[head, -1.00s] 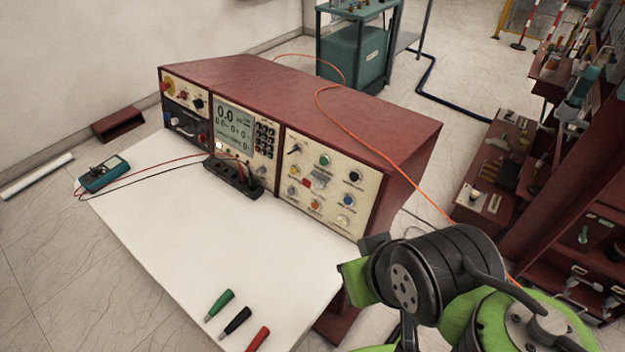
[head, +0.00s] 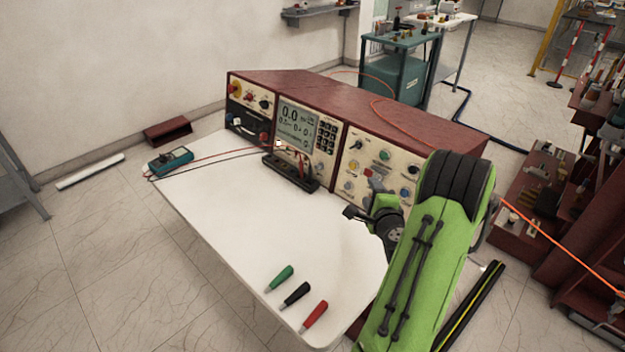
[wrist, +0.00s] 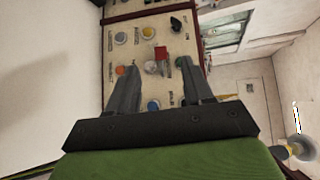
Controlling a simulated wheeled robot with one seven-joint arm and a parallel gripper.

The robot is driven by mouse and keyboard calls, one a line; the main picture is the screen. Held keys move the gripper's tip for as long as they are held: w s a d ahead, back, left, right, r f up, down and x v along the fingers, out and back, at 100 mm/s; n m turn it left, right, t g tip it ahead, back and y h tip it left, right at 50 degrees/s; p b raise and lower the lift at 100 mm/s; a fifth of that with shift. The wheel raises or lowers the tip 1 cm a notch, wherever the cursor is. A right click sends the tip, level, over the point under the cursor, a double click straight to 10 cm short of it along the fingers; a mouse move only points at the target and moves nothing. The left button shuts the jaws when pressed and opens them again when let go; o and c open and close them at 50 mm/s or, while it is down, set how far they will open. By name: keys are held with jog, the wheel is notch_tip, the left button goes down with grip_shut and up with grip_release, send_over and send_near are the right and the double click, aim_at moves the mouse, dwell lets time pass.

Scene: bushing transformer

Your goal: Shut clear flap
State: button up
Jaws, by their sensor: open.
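The right-hand cream panel (head: 352,163) of the red console carries several coloured knobs and buttons. A small red switch (head: 368,172) sits near its middle, and it also shows in the wrist view (wrist: 161,53). A small pale, see-through-looking piece (wrist: 151,67) beside the red switch may be the clear flap; its angle is too small to tell. My gripper (head: 352,213) is in front of this panel, above the white tabletop. In the wrist view my gripper (wrist: 157,64) is open, its two fingers pointing at the panel on either side of the red switch, with nothing between them.
The white tabletop (head: 230,215) is mostly clear. Green, black and red probes (head: 296,293) lie at its front edge. An orange cable (head: 560,243) runs at the right.

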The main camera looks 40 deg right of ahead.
aim_at(366, 173)
jog(key=shift+m+g+h, duration=0.3)
jog(key=shift+m, duration=0.2)
jog(key=p+x, duration=0.2)
jog(key=x, duration=0.3)
jog(key=p+x, duration=0.1)
jog(key=x, duration=0.4)
jog(key=s+d+p+x, duration=0.1)
jog(key=p+x, duration=0.1)
jog(key=x, duration=0.4)
jog(key=shift+f+p, duration=0.3)
jog(key=shift+a, duration=0.1)
grip_shut()
jog(key=shift+f+b, duration=0.15)
jog(key=shift+b, duration=0.3)
